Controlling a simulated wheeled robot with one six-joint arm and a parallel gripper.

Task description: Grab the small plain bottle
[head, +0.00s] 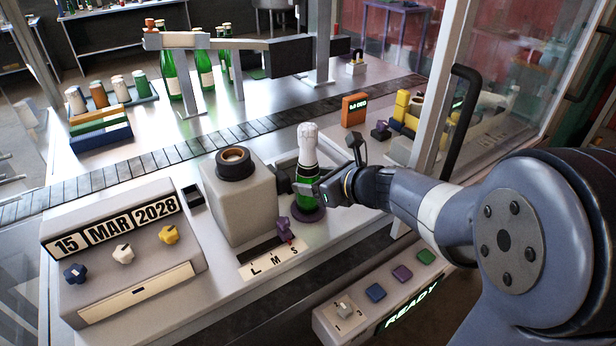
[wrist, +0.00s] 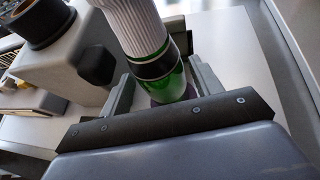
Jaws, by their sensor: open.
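A green bottle (head: 306,170) with a white foil top stands upright on a small purple round base, to the right of the grey capsuling block. It also shows in the wrist view (wrist: 165,82), between the two fingers. My gripper (head: 308,187) is at the bottle's lower body, coming from the right. In the wrist view my gripper (wrist: 158,88) is open, with one finger on each side of the bottle; whether either finger touches it I cannot tell. Several other green bottles (head: 205,72) stand at the back left beyond the conveyor. Which bottle is plain I cannot tell.
The grey block (head: 238,200) with a dark ring on top stands close left of the bottle. A date panel (head: 120,245) with knobs is at the left front. A conveyor (head: 200,148) runs behind. Coloured buttons (head: 402,273) and a READY panel are at the front right. A glass door with a black handle (head: 460,120) stands at the right.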

